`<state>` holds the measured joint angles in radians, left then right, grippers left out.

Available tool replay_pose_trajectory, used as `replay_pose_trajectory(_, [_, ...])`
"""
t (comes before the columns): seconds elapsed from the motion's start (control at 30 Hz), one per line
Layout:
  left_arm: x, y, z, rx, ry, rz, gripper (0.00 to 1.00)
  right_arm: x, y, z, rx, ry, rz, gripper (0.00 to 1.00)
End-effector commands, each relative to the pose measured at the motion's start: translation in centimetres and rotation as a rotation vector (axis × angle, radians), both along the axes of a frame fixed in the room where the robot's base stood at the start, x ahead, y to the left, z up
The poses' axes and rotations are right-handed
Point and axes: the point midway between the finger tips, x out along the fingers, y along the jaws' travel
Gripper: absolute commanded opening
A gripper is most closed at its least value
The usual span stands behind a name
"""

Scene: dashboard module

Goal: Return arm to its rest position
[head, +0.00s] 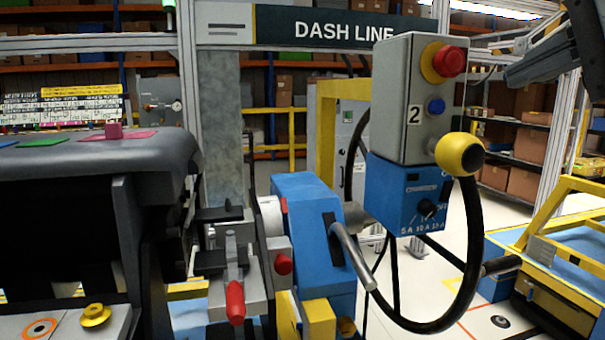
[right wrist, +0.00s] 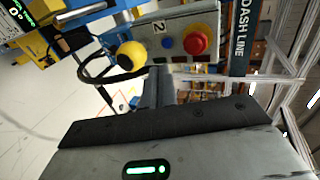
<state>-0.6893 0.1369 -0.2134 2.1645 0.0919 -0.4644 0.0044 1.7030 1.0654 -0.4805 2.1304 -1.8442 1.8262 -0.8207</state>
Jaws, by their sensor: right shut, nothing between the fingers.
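My right gripper (head: 512,76) is at the upper right of the head view, its dark arm coming in from the top right corner. It is shut and empty, raised in the air to the right of the grey control box (head: 403,110), and appears apart from it. In the right wrist view the grey and black gripper body fills the bottom, and the shut fingers (right wrist: 155,88) point toward the control box with its red button (right wrist: 197,44). My left gripper is in neither view.
A yellow-black ball knob (head: 458,154) and a black hoop stand below the box. A blue machine (head: 300,195) and a dark dashboard module (head: 100,155) are to the left. A yellow-framed blue cart (head: 570,215) is at right. A metal post (head: 560,130) rises near my right arm.

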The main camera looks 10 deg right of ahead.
Motion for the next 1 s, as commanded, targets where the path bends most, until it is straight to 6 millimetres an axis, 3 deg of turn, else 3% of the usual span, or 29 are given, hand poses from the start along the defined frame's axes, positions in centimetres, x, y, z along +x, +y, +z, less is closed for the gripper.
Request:
replay_pose_trajectory(0.13, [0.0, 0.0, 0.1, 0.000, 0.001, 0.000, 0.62, 2.1, 4.6, -3.7, 0.090, 0.113, 0.179, 0.00])
replay_pose_trajectory(0.23, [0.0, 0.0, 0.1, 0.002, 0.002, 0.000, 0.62, 2.9, 10.2, -8.1, 0.258, 0.270, 0.390, 0.00])
replay_pose_trajectory(0.3, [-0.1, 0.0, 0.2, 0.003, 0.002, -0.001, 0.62, 2.4, 14.5, -11.1, 0.447, 0.416, 0.544, 0.00])
replay_pose_trajectory(0.4, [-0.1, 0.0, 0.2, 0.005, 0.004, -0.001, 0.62, 0.7, 19.4, -13.8, 0.771, 0.635, 0.713, 0.00])
replay_pose_trajectory(0.5, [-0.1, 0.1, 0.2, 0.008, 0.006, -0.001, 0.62, -0.8, 22.3, -14.9, 1.150, 0.860, 0.806, 0.00])
replay_pose_trajectory(0.6, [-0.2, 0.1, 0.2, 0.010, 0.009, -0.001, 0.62, -1.0, 23.4, -15.2, 1.576, 1.081, 0.814, 0.00])
replay_pose_trajectory(0.7, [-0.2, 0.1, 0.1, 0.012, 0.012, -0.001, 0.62, 0.5, 22.7, -16.3, 2.036, 1.278, 0.723, 0.00])
replay_pose_trajectory(0.77, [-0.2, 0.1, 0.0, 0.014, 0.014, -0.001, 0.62, 1.9, 21.7, -17.7, 2.324, 1.378, 0.616, 0.00])
replay_pose_trajectory(0.83, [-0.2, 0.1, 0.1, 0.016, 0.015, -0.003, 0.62, 3.9, 20.2, -20.7, 2.665, 1.468, 0.432, 0.00])
replay_pose_trajectory(0.87, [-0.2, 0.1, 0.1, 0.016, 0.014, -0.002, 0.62, 4.6, 19.5, -22.4, -2.707, -1.439, -0.320, 0.00])
replay_pose_trajectory(1.0, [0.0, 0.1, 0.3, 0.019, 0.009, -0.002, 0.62, 6.2, 16.5, -32.4, -2.322, -1.013, 0.179, 0.00])
